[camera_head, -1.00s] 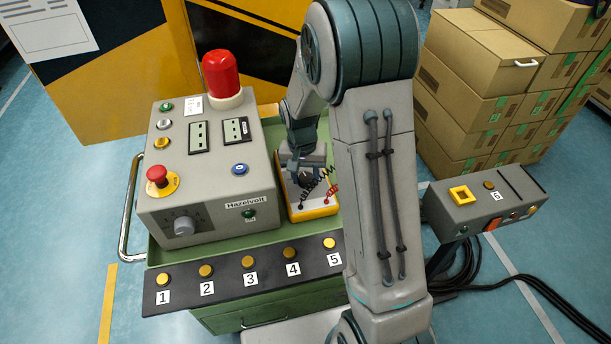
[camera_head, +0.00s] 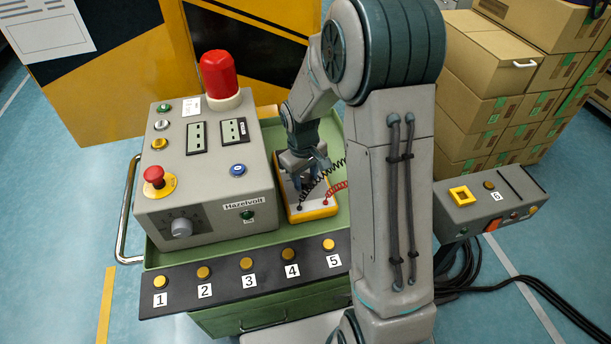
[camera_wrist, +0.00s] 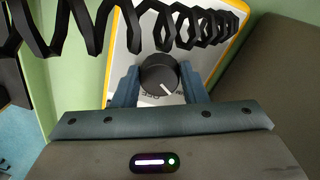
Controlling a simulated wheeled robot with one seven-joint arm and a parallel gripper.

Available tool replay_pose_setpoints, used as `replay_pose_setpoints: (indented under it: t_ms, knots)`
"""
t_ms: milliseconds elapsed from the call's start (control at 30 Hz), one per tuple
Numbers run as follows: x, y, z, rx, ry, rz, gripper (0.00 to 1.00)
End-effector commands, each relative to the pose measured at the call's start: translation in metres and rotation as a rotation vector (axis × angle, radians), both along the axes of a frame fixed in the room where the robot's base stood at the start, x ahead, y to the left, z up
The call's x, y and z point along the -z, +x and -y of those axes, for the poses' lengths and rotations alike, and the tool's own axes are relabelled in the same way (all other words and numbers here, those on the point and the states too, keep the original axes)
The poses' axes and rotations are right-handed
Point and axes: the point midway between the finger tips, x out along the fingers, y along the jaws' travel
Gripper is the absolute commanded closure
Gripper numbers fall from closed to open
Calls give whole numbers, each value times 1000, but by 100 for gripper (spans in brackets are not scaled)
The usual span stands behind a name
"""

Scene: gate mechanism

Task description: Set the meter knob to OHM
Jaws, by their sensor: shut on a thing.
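The meter is a white-faced box with a yellow rim (camera_head: 318,212), lying on the green cart. In the wrist view its face (camera_wrist: 192,45) fills the upper middle. Its round black knob (camera_wrist: 159,73) has a white pointer line aimed to the lower right in that view.
A coiled black lead (camera_wrist: 150,25) crosses the meter near the gripper; a red lead (camera_head: 335,188) is beside it. The grey Hazelvolt console (camera_head: 215,205) stands close left. A numbered button strip (camera_head: 250,275) is in front. Cardboard boxes (camera_head: 470,110) stand at right.

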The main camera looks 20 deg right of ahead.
Motion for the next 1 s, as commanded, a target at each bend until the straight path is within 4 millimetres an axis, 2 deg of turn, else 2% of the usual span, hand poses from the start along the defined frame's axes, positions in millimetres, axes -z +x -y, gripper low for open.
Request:
replay_pose_setpoints:
  t_ms: [667,700,733,767,1000]
  knots:
    - [-1,1,0,-60,0,4,84]
    - [-1,1,0,-60,0,4,50]
    - [-1,1,0,-60,0,4,42]
    - [-1,1,0,-60,0,4,39]
    - [-1,1,0,-59,0,2,39]
